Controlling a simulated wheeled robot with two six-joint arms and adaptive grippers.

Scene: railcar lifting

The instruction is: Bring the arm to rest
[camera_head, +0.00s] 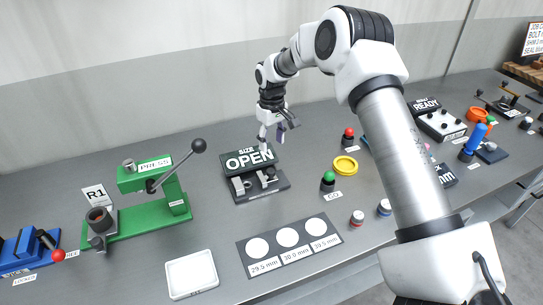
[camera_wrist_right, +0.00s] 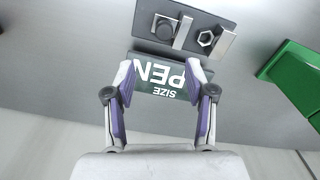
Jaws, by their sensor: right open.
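My right arm reaches in from the right in the head view. Its gripper (camera_head: 273,130) hangs above the dark sizing station with the "SIZE OPEN" sign (camera_head: 248,160). In the right wrist view the gripper (camera_wrist_right: 162,92) is open, with its two purple-lined fingers apart and nothing between them. The "SIZE OPEN" sign (camera_wrist_right: 165,80) shows behind the fingers, upside down. Metal blocks and a hex nut (camera_wrist_right: 206,39) sit on the station's base (camera_wrist_right: 232,18) beyond the fingertips. My left gripper is not in view.
A green press (camera_head: 150,205) with a black-knobbed lever stands left of the station. In front lie a dark three-circle size plate (camera_head: 289,246) and a white tray (camera_head: 191,273).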

